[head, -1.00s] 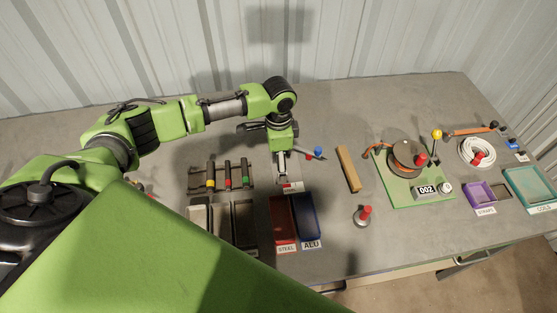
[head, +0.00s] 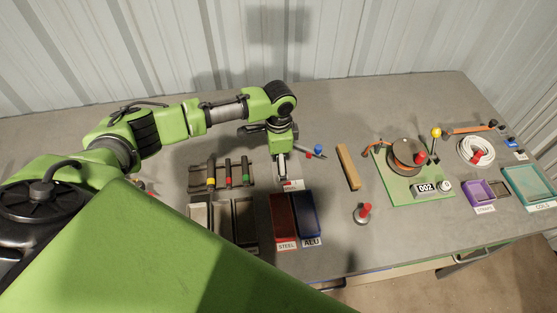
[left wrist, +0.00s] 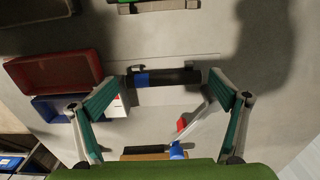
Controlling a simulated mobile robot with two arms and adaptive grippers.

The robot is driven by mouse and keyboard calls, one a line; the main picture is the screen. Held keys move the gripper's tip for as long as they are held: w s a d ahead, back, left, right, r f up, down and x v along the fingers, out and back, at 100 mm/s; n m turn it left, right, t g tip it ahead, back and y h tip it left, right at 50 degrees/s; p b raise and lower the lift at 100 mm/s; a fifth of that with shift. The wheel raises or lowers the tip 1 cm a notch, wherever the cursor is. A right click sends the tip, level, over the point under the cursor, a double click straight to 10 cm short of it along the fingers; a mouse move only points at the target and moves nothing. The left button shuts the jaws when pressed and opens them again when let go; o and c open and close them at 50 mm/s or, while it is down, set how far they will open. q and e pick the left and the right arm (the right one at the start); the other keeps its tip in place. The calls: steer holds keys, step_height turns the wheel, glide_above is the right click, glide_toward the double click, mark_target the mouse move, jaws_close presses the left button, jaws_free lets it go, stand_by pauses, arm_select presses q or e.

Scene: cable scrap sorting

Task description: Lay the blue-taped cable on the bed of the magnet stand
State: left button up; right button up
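The blue-taped cable (left wrist: 142,79) is a short dark piece with a blue band, seen in the left wrist view between my left fingertips. It appears to lie on the magnet stand, whose lever (left wrist: 195,120) has a blue knob; the knob also shows in the head view (head: 318,149). My left gripper (left wrist: 163,80) points down over the stand with its fingers spread, one near each end of the cable; I cannot tell whether they touch it. In the head view my left gripper (head: 282,178) hides the cable and most of the bed. My right gripper is not in view.
The rack (head: 220,187) holds yellow-, red- and green-taped cables. Red STEEL (head: 283,241) and blue ALU (head: 309,239) bins stand in front. A wooden bar (head: 347,167), a red-knobbed piece (head: 363,213) and a green reel station (head: 400,183) are to the right.

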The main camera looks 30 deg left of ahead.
arm_select(q)
steer(key=shift+w+f, duration=0.2)
steer(key=shift+w, duration=0.05)
steer(key=shift+s+r, duration=0.1)
steer(key=shift+r, duration=0.1)
steer(key=shift+a, duration=0.1)
stand_by(0.4)
step_height(320, 180, up, 5)
steer(key=p, duration=0.6)
steer(key=shift+r, duration=0.2)
steer(key=shift+r+p, duration=0.8)
steer(key=shift+r, duration=0.05)
steer(key=shift+f, duration=0.1)
